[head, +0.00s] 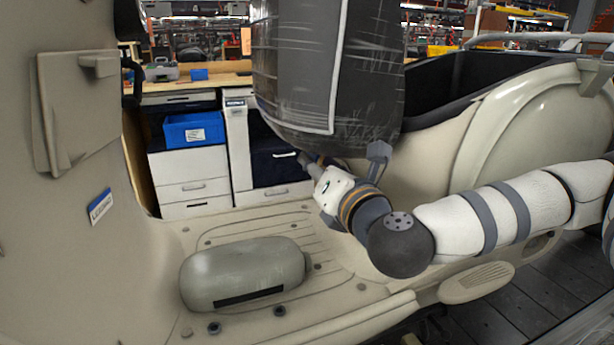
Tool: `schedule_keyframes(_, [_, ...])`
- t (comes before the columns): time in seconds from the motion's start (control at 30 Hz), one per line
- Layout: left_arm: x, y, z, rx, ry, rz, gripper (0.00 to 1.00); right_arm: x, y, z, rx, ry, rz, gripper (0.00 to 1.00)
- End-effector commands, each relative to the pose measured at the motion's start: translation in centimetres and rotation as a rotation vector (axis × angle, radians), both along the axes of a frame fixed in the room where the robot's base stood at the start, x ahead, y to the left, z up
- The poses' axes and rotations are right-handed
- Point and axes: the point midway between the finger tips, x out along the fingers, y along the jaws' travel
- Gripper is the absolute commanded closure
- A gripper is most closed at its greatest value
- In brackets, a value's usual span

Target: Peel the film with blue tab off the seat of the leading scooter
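The dark seat (372,75) of the cream scooter (70,250) fills the top middle of the head view. It is covered in clear, creased film (290,65) with a pale line running down and across it. I see no blue tab on the film. My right arm comes in from the right, and my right gripper (306,163) is at the seat's lower edge. Its fingers are small and partly hidden, so I cannot tell whether they are open, shut or touching the film. My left gripper is not in view.
A grey-green rounded canister (240,275) lies on the scooter's ribbed floorboard (330,285). A blue-and-white label (101,206) is on the leg shield. Behind stand white drawers (190,165) with a blue bin (194,130). Dark conveyor slats (535,300) show at lower right.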

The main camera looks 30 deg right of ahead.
Motion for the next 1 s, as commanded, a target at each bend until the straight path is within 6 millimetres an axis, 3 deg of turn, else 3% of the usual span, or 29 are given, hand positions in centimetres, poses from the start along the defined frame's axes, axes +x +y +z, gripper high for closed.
schedule_keyframes(0.17, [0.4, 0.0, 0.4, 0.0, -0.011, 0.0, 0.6, 1.8, -0.4, 0.5, -0.001, -0.005, 0.0, 0.72])
schedule_keyframes(0.43, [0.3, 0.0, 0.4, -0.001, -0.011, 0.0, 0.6, 2.1, -0.5, 0.4, 0.0, -0.003, 0.001, 0.72])
schedule_keyframes(0.57, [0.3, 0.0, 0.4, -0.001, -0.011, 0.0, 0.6, 2.0, -0.5, 0.4, -0.001, -0.003, 0.001, 0.99])
schedule_keyframes(0.87, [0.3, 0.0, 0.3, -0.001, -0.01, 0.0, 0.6, 2.0, -0.4, 0.3, -0.001, -0.002, 0.002, 1.0])
schedule_keyframes(1.0, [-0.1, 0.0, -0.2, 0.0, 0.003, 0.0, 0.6, 1.5, 0.7, -0.6, -0.001, 0.001, 0.004, 1.0])
